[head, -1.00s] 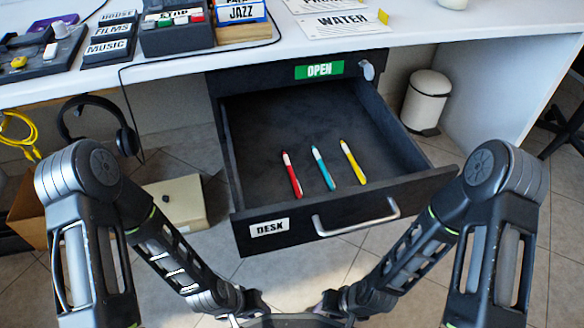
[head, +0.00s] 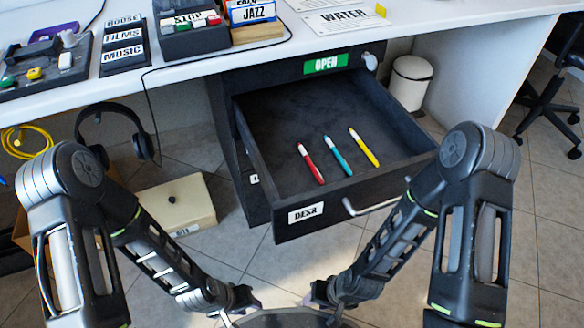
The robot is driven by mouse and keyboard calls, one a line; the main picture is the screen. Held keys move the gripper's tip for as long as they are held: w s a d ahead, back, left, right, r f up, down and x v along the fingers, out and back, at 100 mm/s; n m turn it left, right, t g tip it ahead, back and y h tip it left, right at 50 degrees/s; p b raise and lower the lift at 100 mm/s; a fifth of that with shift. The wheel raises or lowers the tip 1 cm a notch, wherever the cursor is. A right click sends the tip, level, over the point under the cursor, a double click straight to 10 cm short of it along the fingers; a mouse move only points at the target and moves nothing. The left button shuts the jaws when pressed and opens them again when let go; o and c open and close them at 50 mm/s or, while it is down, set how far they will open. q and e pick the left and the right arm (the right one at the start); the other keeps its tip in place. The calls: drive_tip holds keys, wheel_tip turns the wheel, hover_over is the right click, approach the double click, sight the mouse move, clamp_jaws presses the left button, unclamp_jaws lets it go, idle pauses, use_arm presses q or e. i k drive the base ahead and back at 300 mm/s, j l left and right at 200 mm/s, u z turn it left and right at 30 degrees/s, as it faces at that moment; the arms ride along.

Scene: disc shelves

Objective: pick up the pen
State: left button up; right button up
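Three pens lie apart, side by side, in an open dark desk drawer (head: 266,172): a red pen (head: 311,164) on the left, a teal pen (head: 338,157) in the middle and a yellow pen (head: 364,148) on the right. My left gripper (head: 236,308) and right gripper (head: 326,304) are low at the bottom of the head view, in front of the drawer and away from the pens. Both are small and partly cut off or hidden, so I cannot tell whether their fingers are open.
The white desktop (head: 190,71) overhangs the back of the drawer. A beige box (head: 175,203) is on the floor at left, below black headphones (head: 110,125). A white bin (head: 411,82) and an office chair (head: 555,105) stand at right. Tiled floor lies clear at right.

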sight(319, 178)
drive_tip(key=j, duration=0.75)
drive_tip(key=k+j, duration=0.1)
drive_tip(key=j, duration=0.6)
drive_tip(key=i+j, duration=0.15)
drive_tip(key=j, duration=0.1)
